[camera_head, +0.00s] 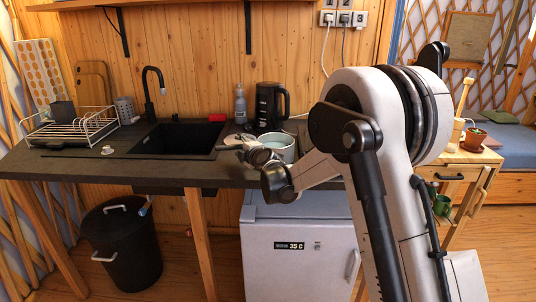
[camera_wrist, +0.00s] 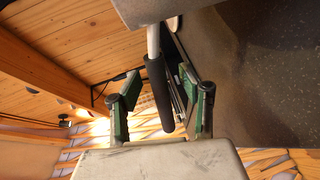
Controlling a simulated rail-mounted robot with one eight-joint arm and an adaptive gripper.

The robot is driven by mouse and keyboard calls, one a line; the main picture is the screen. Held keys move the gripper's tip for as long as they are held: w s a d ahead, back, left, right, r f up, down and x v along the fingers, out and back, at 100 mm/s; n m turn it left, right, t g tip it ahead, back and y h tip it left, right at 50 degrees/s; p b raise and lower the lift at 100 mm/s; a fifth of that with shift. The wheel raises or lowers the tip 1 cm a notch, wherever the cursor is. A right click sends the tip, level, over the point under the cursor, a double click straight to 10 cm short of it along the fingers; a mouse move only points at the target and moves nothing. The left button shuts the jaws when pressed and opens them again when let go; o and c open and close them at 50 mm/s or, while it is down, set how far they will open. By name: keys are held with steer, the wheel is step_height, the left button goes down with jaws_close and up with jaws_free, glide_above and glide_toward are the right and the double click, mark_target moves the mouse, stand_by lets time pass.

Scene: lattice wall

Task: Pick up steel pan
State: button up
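The steel pan (camera_head: 284,147) stands on the dark counter, right of the sink and in front of the black kettle. In the wrist view a grey part of the pan (camera_wrist: 165,10) shows at the top edge, with a pale stem leading to its black handle (camera_wrist: 157,95). My gripper (camera_wrist: 160,112) is open, with its green-backed fingers on either side of the handle. Gaps show between the handle and both fingers. In the head view my gripper (camera_head: 246,150) is small, beside the pan's left side, and its fingers are hard to make out.
The black kettle (camera_head: 270,106) and a soap bottle (camera_head: 240,104) stand behind the pan. The sink (camera_head: 178,139) and a white dish rack (camera_head: 75,128) are to the left. The counter (camera_wrist: 270,75) lies close to my gripper. A small fridge (camera_head: 298,245) stands below.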

jaws_close()
stand_by(0.3)
stand_by(0.3)
